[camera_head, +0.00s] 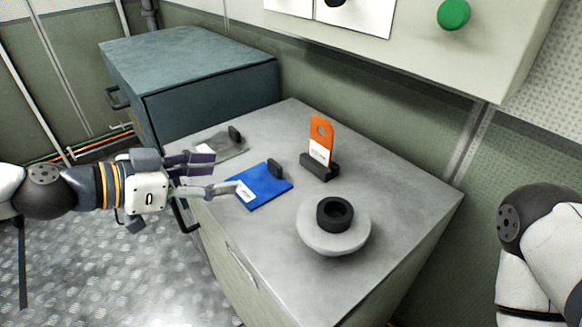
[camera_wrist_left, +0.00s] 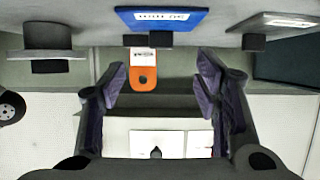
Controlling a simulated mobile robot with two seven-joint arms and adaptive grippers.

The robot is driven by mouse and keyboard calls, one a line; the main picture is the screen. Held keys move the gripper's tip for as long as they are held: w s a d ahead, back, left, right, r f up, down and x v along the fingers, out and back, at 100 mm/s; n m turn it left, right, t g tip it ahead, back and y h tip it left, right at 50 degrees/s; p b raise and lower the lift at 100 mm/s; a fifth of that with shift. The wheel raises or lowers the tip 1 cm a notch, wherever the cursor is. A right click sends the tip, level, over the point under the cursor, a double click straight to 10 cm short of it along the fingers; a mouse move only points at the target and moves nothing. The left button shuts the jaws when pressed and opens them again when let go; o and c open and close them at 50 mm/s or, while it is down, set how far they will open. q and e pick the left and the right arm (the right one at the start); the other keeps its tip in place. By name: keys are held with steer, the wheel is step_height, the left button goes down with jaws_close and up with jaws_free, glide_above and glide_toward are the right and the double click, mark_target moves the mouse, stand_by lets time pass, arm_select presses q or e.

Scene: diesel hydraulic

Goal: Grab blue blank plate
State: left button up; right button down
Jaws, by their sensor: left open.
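The blue blank plate (camera_head: 264,187) lies flat on the grey cabinet top, with a black block at its far right edge and a small white label at its near left. It also shows at the top of the left wrist view (camera_wrist_left: 180,19). My left gripper (camera_head: 222,173) is open and empty, with its fingers pointing right at the plate's left side. The lower fingertip overlaps the plate's label corner in the head view; I cannot tell whether they touch. My right gripper is out of view; only part of my right arm shows.
A grey plate (camera_head: 222,147) with a black block lies behind the left fingers. An orange tag (camera_head: 320,133) stands upright in a black holder (camera_head: 321,168). A round pale base (camera_head: 334,243) with a black ring (camera_head: 335,213) is to the right. A blue-grey cabinet (camera_head: 210,100) adjoins behind.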

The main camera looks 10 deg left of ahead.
mark_target(272, 164)
arm_select(q)
steer(key=shift+w+d, duration=0.1)
steer(key=shift+w, duration=0.2)
steer(key=b+x, duration=0.1)
steer(key=x, duration=0.1)
steer(key=b+x, duration=0.1)
steer(key=shift+w+d+f, duration=0.2)
steer(key=shift+f, duration=0.25)
steer(key=x, duration=0.2)
steer(key=r+x, duration=0.1)
steer(key=x, duration=0.2)
steer(key=b+x, duration=0.1)
steer(key=x, duration=0.1)
steer(key=shift+w+d+r, duration=0.15)
steer(key=shift+w+d, duration=0.15)
steer(key=shift+d, duration=0.1)
steer(key=shift+r, duration=0.1)
jaws_close()
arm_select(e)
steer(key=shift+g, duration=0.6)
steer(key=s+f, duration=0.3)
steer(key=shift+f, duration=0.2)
